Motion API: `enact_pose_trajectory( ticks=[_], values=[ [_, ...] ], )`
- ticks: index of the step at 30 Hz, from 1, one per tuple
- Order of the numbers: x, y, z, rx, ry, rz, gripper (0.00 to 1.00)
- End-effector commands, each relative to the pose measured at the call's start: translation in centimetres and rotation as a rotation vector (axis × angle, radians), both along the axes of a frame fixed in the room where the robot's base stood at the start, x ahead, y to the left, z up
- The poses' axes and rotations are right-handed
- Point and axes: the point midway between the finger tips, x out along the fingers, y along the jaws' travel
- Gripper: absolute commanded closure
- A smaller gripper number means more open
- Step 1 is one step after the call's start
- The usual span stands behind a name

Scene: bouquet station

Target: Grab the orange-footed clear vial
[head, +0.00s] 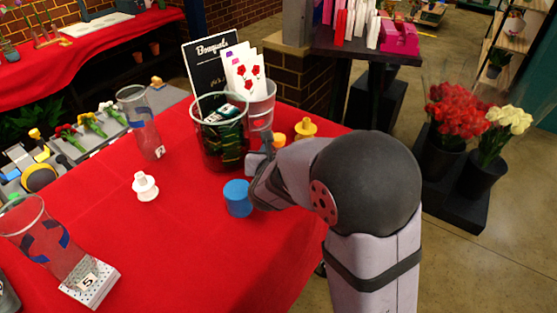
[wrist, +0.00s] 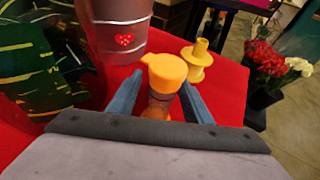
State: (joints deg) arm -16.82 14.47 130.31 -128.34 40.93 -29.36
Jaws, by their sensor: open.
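The clear vial (wrist: 160,97) stands between my fingers in the wrist view, with a wide orange cap (wrist: 166,72) on top and orange at its lower end. In the head view only a small orange part (head: 279,140) shows behind my wrist; the rest is hidden. My gripper (wrist: 161,82) is open, with one blue-grey finger on each side of the vial. I cannot tell whether either finger touches it.
A yellow spool-shaped piece (wrist: 197,60) stands just beyond the vial to the right. A grey bucket (wrist: 121,30) and a dark green-patterned container (head: 221,135) stand close by. A blue cylinder (head: 238,197) and a white spool (head: 145,187) stand on the red table (head: 190,240).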

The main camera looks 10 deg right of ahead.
Motion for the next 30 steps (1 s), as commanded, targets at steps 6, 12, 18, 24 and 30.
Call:
enact_pose_trajectory(
  ticks=[6, 12, 18, 24, 30],
  values=[
    [0.2, -0.1, -0.1, 0.001, -0.001, 0.0, 0.55],
    [0.2, -0.1, -0.1, 0.001, 0.0, 0.0, 0.83],
    [0.3, -0.1, 0.1, 0.001, -0.004, -0.001, 1.0],
    [0.3, -0.1, 0.3, 0.001, -0.004, -0.001, 1.0],
    [0.3, -0.1, 2.2, 0.002, -0.008, -0.001, 1.0]
  ],
)
